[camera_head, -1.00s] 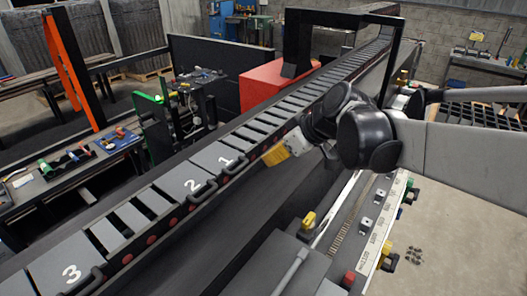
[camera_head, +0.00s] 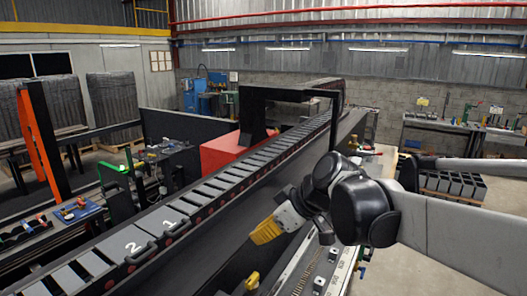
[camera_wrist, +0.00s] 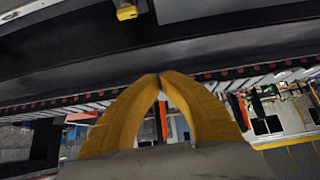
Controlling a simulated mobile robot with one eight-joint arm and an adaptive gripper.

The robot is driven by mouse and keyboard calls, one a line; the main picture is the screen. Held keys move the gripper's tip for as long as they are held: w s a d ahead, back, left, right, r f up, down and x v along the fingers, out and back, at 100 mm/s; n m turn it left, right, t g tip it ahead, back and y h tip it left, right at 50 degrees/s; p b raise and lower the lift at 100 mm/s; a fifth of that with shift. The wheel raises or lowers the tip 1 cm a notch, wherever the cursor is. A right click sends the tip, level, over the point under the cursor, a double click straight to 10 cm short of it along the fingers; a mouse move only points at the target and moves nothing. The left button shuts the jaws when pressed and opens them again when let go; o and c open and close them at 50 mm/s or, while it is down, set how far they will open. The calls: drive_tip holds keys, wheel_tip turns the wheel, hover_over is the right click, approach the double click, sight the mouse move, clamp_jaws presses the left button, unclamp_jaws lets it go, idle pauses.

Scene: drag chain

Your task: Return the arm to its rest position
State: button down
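My gripper (camera_head: 254,238) has yellow fingers and sits in the air to the right of the drag chain in the head view. In the wrist view its two yellow fingers (camera_wrist: 160,80) meet at their tips, with nothing seen between them. The drag chain (camera_head: 225,182) runs from the lower left to the far back, with dark slats and red dots along its side. Two cover plates marked 1 (camera_head: 162,224) and 2 (camera_head: 127,248) have black handles. My gripper appears apart from both plates.
A black frame (camera_head: 246,108) arches over the chain beside a red block (camera_head: 228,152). A workbench with tools (camera_head: 70,212) stands at the left. A yellow part (camera_head: 252,280) sits below my gripper. More benches (camera_head: 435,130) stand along the back wall.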

drive_tip(key=s+d+f+m+t+h+b, duration=0.1)
drive_tip(key=s+d+f+m+b, duration=0.3)
drive_tip(key=f+b, duration=0.6)
drive_tip(key=s+d+f+m+t+h+b, duration=0.1)
drive_tip(key=s+d+f+m+h+b, duration=0.2)
drive_tip(key=s+d+f+b, duration=0.5)
drive_tip(key=s+d+f+m+h+b, duration=0.3)
drive_tip(key=s+d+f+b, duration=0.3)
drive_tip(key=f+b, duration=0.7)
wheel_tip(320, 180, down, 8)
drive_tip(key=shift+d+f+m+t+b, duration=0.15)
drive_tip(key=shift+d+m+t+b, duration=0.25)
drive_tip(key=shift+d+m, duration=0.65)
